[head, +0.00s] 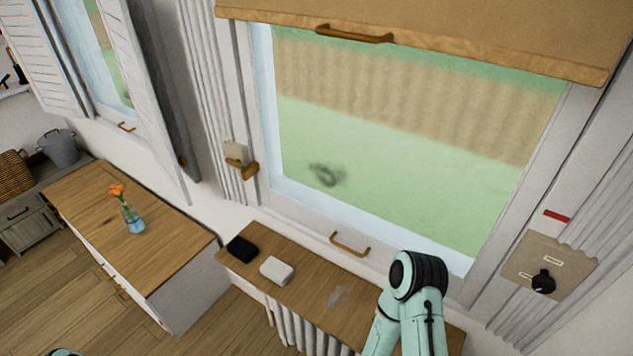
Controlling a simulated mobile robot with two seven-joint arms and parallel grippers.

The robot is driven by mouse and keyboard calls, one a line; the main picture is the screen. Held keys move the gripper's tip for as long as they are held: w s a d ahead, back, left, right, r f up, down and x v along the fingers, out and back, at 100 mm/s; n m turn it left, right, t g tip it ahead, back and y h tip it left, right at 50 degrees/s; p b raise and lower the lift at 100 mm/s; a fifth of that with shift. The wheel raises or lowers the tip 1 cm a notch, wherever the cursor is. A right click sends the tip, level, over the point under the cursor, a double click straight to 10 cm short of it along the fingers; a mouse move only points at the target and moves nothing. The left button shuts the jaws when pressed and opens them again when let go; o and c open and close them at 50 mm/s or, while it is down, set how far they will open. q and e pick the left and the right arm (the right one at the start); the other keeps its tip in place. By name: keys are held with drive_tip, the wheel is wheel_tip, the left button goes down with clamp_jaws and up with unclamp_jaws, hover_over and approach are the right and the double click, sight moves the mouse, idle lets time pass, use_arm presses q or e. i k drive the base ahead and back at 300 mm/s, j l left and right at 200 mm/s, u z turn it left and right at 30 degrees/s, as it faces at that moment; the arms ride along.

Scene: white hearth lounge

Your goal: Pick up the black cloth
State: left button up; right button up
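The black cloth (242,249) lies as a small folded dark pad at the left end of a narrow wooden shelf (305,293) below the window. A white folded cloth or sponge (276,270) lies just to its right, a small gap apart. Neither gripper shows. Part of my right arm stands in front of the shelf's right part, well to the right of the black cloth, and hides some of the shelf. Only a sliver of my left arm shows at the bottom left edge. Nothing touches the black cloth.
A radiator (296,328) is under the shelf. A pale smear (338,296) marks the shelf, and a dark smudge (325,175) shows on the window. A wooden-topped cabinet (165,262) with a flower vase (134,218) stands left. A window handle (350,244) projects above the shelf.

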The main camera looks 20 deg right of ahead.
sight(240, 248)
drive_tip(key=j+z, duration=0.1)
drive_tip(key=z, duration=0.4)
drive_tip(key=i+j+z, duration=0.1)
drive_tip(key=z, duration=0.35)
drive_tip(key=j+z, duration=0.15)
drive_tip(key=z, duration=0.35)
drive_tip(key=j+z, duration=0.15)
drive_tip(key=z, duration=0.3)
drive_tip(key=j+z, duration=0.4)
drive_tip(key=k+j+z, duration=0.15)
drive_tip(key=j+z, duration=0.2)
drive_tip(key=j, duration=0.25)
